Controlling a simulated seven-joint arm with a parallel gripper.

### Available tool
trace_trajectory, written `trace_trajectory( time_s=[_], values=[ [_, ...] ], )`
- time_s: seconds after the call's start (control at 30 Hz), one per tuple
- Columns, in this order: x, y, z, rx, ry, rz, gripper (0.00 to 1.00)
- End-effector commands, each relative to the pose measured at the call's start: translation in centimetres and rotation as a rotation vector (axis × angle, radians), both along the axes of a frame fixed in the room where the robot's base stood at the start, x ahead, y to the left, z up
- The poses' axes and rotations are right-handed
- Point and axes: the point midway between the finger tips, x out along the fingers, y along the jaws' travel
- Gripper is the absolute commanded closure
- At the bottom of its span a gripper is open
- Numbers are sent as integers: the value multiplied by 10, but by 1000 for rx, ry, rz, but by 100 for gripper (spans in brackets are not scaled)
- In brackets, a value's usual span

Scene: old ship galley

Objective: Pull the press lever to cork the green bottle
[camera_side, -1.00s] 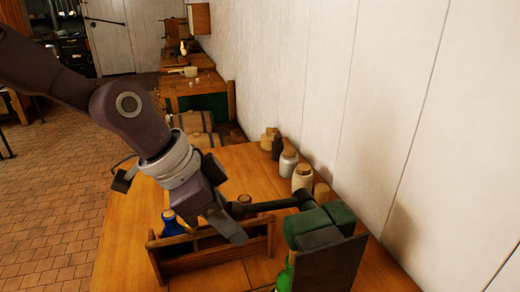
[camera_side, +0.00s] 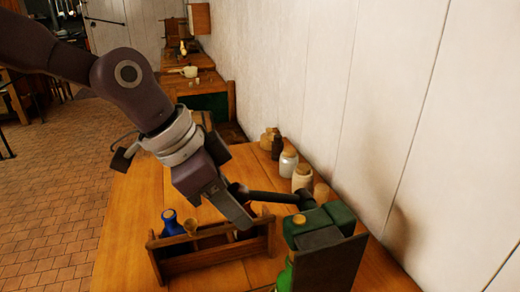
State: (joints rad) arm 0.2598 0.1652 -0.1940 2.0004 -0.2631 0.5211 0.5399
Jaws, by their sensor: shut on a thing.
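The press (camera_side: 337,216) stands at the right front of the table, with a dark green head and a dark upright plate. Its black lever (camera_side: 272,196) reaches left from the head, nearly level in the picture. My gripper (camera_side: 240,205) is shut on the lever's left end; one finger hides part of the grip. The green bottle (camera_side: 285,278) shows only as a strip at the press's lower left, mostly hidden by the press and cut by the frame edge. A small tan, cork-like piece (camera_side: 299,219) shows at the head's left top.
A wooden caddy (camera_side: 205,262) below my gripper holds a blue bottle (camera_side: 172,226) and a cork-topped item (camera_side: 191,226). Several jars, including a white one (camera_side: 288,163), line the wall side. The table's left part (camera_side: 130,215) is clear.

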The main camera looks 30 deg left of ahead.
Motion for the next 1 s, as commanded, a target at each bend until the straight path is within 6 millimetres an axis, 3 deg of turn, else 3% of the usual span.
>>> trace_trajectory(
  time_s=[0.4,1.0],
  values=[
    [10,-10,25,-4,-6,1,100],
    [16,-15,34,-2,-3,0,100]
  ],
)
